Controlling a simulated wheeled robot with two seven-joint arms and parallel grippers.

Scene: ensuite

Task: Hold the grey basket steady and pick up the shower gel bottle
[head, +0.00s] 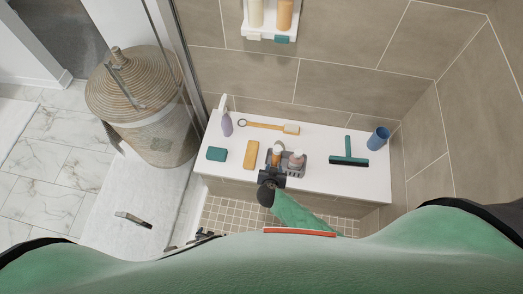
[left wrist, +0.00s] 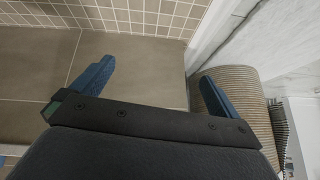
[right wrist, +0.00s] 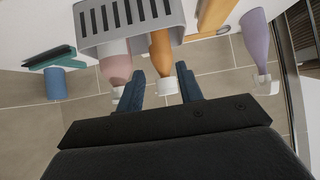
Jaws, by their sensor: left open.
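The grey basket (head: 299,171) stands on the white bench with an orange bottle (head: 276,150) and a pink bottle (head: 296,157) in it. I cannot tell which is the shower gel. My right gripper (head: 270,179) is at the basket's near side. In the right wrist view, the slotted basket (right wrist: 128,22) is close, and the orange bottle's white cap (right wrist: 166,86) shows between the parted fingers (right wrist: 160,92), with gaps on both sides. The pink bottle (right wrist: 116,68) is beside one finger. My left gripper (left wrist: 154,82) is open and empty, away from the basket.
On the bench (head: 335,182) are a purple bottle (head: 227,125), a long brush (head: 268,125), a teal block (head: 216,154), a yellow block (head: 251,154), a teal squeegee (head: 348,155) and a blue cup (head: 378,138). A wicker hamper (head: 150,110) stands left beyond the glass edge.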

